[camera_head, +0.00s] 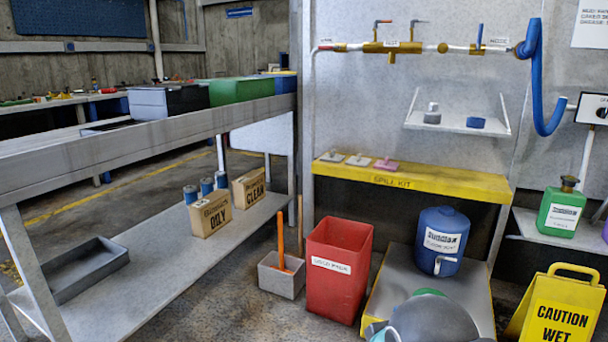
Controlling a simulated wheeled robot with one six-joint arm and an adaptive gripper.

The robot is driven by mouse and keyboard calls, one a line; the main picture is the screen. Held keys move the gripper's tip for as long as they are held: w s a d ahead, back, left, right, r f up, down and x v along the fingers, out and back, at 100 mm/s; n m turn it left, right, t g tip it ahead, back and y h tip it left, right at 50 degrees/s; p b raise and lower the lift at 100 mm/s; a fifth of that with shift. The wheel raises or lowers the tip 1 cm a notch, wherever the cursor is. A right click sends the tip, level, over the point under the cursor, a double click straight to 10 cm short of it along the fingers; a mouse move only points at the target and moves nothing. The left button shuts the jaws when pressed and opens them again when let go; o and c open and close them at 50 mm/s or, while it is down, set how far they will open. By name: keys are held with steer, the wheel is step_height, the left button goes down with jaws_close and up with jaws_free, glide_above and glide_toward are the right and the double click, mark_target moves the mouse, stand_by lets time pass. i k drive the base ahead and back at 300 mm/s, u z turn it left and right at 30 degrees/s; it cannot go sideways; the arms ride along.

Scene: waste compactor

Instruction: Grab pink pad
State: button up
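The pink pad (386,166) lies flat on the yellow spill kit shelf (440,182), with a small grey knob or handle on its top. It is the rightmost in a row of pads. Two whitish pads with similar knobs lie to its left, the middle pad (359,159) and the left pad (332,156). Nothing covers the pink pad. I cannot make out my gripper's fingers in this view. A rounded grey shape at the bottom edge looks like part of my arm, and nothing near the pads touches them.
Below the shelf stand a red bin (338,290), a blue jug (442,240) on a low platform and a grey box (281,276) with an orange handle. A caution sign (560,310) stands at right. A pipe with valves and a small wall shelf (455,125) are above. The yellow shelf's right side is clear.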

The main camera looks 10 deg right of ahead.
mark_target(379, 165)
steer(key=u, duration=0.85)
steer(key=i, duration=2.1)
steer(key=z, duration=1.05)
steer(key=i, duration=0.9)
steer(key=z, duration=1.25)
steer(key=i, duration=0.25)
steer(key=z, duration=0.1)
